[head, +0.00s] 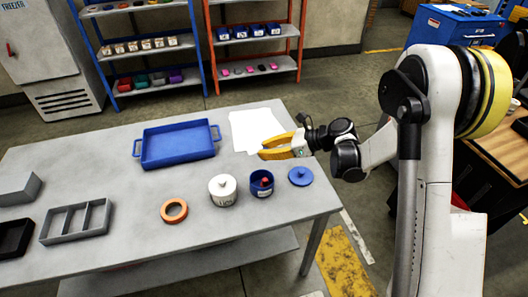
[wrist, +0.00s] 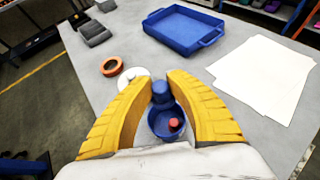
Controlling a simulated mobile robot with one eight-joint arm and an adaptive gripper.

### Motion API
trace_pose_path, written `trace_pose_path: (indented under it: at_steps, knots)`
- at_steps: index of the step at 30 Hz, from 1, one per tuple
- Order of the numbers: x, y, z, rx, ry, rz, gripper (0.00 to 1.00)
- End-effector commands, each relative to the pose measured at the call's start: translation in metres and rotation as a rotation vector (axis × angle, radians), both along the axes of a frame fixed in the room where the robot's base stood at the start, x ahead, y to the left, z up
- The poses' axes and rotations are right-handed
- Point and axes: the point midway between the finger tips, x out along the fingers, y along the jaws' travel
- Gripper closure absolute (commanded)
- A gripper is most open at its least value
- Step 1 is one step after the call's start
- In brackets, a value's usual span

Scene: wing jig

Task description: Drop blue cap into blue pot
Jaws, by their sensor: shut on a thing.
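My gripper (head: 268,148) is above the table, with its yellow fingers closed on the small blue cap (wrist: 160,92). The cap sits between the fingertips in the wrist view and is hidden by the fingers in the head view. The blue pot (head: 255,190) stands open and upright on the table with a small red thing inside. In the wrist view the pot (wrist: 155,128) appears just below the held cap, apart from the fingers as far as I can tell.
A blue lid (head: 301,177) lies right of the pot, a white lidded pot (head: 222,193) left of it. An orange ring (head: 174,210), a blue tray (head: 178,145), white paper (head: 250,125) and a grey divided box (head: 75,222) are on the table. Its right edge is near the lid.

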Motion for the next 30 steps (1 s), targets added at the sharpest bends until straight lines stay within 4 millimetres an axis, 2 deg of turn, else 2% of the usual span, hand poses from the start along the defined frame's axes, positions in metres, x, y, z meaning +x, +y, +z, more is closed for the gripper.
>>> trace_pose_path:
  at_steps: [8,19,29,30]
  knots:
    - [0.001,-0.001,-0.014,0.0,0.0,-0.006,0.96]
    - [0.001,-0.001,-0.056,0.0,-0.001,-0.005,0.96]
    - [0.0,-0.001,-0.059,0.0,0.0,-0.004,0.96]
    - [0.0,-0.001,-0.059,0.0,0.0,-0.004,0.69]
